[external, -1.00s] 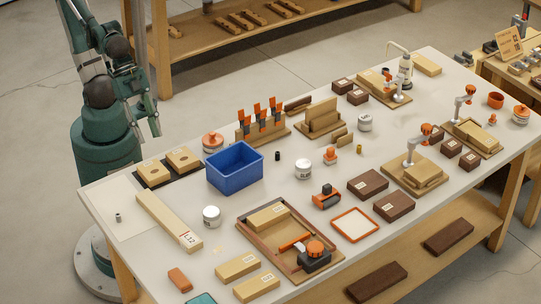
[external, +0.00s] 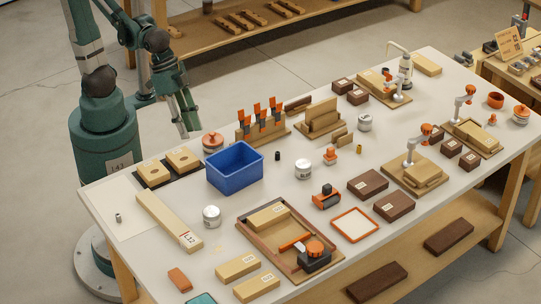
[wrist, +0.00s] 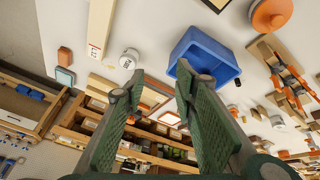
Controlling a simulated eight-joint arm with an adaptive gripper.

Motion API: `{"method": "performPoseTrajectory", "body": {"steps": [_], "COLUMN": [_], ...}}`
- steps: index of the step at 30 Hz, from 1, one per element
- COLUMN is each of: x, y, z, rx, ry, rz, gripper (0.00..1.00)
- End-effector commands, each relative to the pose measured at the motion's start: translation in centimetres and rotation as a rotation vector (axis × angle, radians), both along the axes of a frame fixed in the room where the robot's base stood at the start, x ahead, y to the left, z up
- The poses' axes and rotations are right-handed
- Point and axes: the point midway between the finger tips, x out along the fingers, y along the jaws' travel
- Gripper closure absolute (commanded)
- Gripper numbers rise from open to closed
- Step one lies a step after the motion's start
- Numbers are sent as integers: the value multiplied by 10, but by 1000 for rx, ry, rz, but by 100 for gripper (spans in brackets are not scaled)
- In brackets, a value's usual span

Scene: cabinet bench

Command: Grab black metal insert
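A small black cylinder, which looks like the black metal insert (external: 277,156), stands on the bench just right of the blue bin (external: 222,180). In the wrist view a small dark spot (wrist: 238,82) by the bin's edge appears to be the same insert. My gripper (external: 190,134) hangs above and behind the bench's back left edge, left of the orange-lidded jar and well away from the insert. In the wrist view its two green fingers (wrist: 158,80) are spread apart with nothing between them.
The orange-lidded jar (external: 213,143) and a rack with orange-handled tools (external: 262,124) stand near the back edge. The bench around the insert is clear.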

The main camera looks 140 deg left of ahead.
Motion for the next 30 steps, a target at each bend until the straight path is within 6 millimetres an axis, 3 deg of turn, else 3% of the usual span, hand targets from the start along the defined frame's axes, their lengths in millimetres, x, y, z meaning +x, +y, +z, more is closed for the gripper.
{"method": "performPoseTrajectory", "body": {"steps": [14,30], "x": [36,61], "y": [70,155], "z": [-6,-33], "rx": [-79,-163], "ry": [77,162], "rz": [250,535], "gripper": [72,72]}}
